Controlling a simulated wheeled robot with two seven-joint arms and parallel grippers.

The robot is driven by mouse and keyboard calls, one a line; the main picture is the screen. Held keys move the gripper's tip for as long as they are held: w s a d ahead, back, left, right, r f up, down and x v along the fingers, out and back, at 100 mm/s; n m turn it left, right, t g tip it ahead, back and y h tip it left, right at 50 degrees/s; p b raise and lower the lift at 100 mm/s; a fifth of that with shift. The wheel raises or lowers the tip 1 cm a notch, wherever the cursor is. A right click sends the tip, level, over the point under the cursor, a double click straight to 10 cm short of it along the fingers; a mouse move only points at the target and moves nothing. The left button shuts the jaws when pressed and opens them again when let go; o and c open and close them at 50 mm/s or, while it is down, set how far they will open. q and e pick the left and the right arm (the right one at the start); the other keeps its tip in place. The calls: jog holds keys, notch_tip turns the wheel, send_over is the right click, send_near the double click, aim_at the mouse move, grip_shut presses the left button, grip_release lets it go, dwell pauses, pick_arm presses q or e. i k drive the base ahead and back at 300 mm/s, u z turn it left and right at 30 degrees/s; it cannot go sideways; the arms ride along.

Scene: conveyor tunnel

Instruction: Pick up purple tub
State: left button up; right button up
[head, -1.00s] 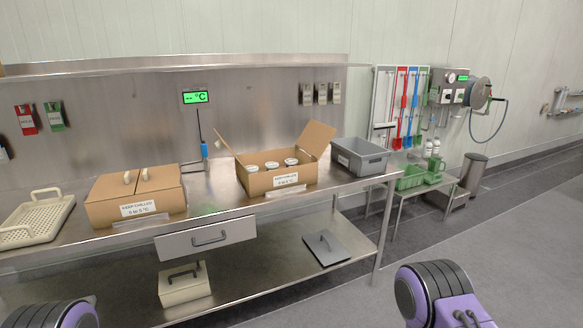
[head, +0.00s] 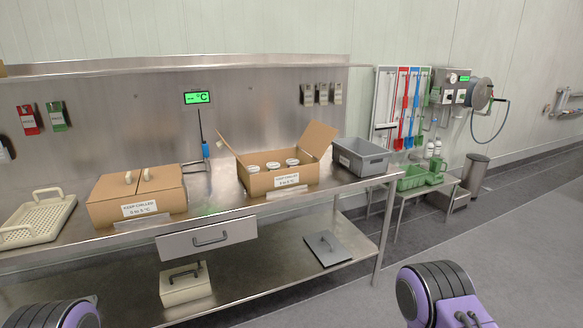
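I see no purple tub in the head view. An open cardboard box (head: 285,179) on the steel table holds several white-lidded tubs (head: 273,166); their side colour is too small to tell. A closed cardboard box (head: 137,203) with two flaps stands to its left; its inside is hidden. A grey bin (head: 361,160) stands at the table's right end; its inside shows only partly. Purple parts of my two arms show at the bottom edge, but neither gripper is in view.
The steel table (head: 225,195) has a drawer (head: 207,238) under its top. A cream crate (head: 36,219) stands at the left end. The lower shelf holds a lidded box (head: 185,284) and a flat grey lid (head: 324,248). Green crates (head: 411,178) stand right. The right floor is clear.

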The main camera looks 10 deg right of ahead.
aim_at(292, 163)
jog(key=z, duration=0.1)
jog(key=i, duration=1.45)
jog(key=z, duration=0.45)
